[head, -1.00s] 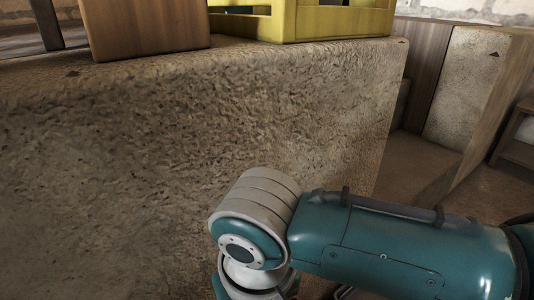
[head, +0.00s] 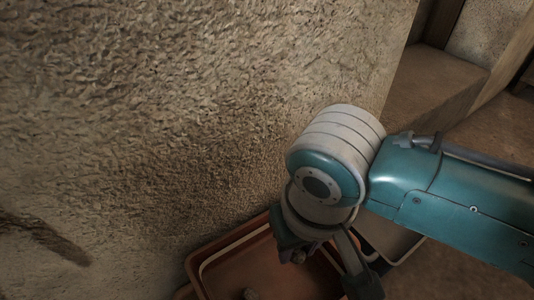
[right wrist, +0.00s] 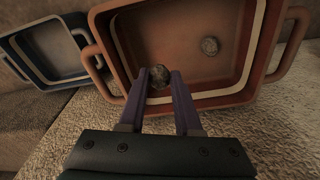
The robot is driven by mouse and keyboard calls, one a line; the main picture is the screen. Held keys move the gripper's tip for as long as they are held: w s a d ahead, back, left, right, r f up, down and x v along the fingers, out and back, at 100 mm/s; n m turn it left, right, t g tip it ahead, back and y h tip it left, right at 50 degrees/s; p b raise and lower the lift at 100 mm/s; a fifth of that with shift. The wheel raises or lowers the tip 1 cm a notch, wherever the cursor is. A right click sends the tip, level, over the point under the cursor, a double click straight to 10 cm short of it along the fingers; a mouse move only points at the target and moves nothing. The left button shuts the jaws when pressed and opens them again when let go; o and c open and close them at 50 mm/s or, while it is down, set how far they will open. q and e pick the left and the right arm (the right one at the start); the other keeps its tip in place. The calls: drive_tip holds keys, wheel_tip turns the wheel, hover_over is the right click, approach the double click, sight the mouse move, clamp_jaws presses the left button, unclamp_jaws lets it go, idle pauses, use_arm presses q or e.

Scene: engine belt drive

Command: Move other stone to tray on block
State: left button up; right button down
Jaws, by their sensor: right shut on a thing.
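My right gripper (right wrist: 160,82) is shut on a grey, rounded stone (right wrist: 159,74), held between its fingertips in the right wrist view. Behind the held stone is an orange-brown tray (right wrist: 118,52) with a pale inner rim and side handles. A second grey stone (right wrist: 209,46) lies inside that tray. In the head view the tray (head: 212,262) shows at the bottom, partly cut off, below my right gripper. Whether the held stone touches the tray I cannot tell. A large rough stone block (head: 180,110) fills the left of the head view. My left gripper is not in view.
A blue-grey tray (right wrist: 52,48) with a pale inside stands to the left of the orange-brown one in the right wrist view. Rough pale stone (right wrist: 268,135) lies in front of the trays. Open brown floor (head: 480,180) shows at the right of the head view.

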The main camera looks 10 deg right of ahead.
sight(291, 272)
wheel_tip(291, 272, down, 7)
drive_tip(key=b, duration=0.4)
drive_tip(key=shift+r+b, duration=0.15)
drive_tip(key=shift+b, duration=0.25)
drive_tip(key=shift+r, duration=0.15)
drive_tip(key=c, duration=0.6)
unclamp_jaws()
drive_tip(key=s+a+r+n+y+p, duration=0.1)
drive_tip(key=s+r+p, duration=0.2)
drive_tip(key=r+p, duration=0.3)
drive_tip(key=s+a+r+y+p, duration=0.1)
drive_tip(key=s+r+p, duration=0.1)
drive_tip(key=r+p, duration=0.45)
drive_tip(key=s+d+r+t+h+b, duration=0.1)
drive_tip(key=s+d+r+t, duration=0.1)
drive_tip(key=s+d+r, duration=0.5)
drive_tip(key=d+r, duration=0.1)
drive_tip(key=d, duration=0.2)
drive_tip(key=shift+s+d+r+h+b, duration=0.2)
drive_tip(key=shift+d+r+h+b, duration=0.15)
drive_tip(key=shift+d+r+h, duration=0.05)
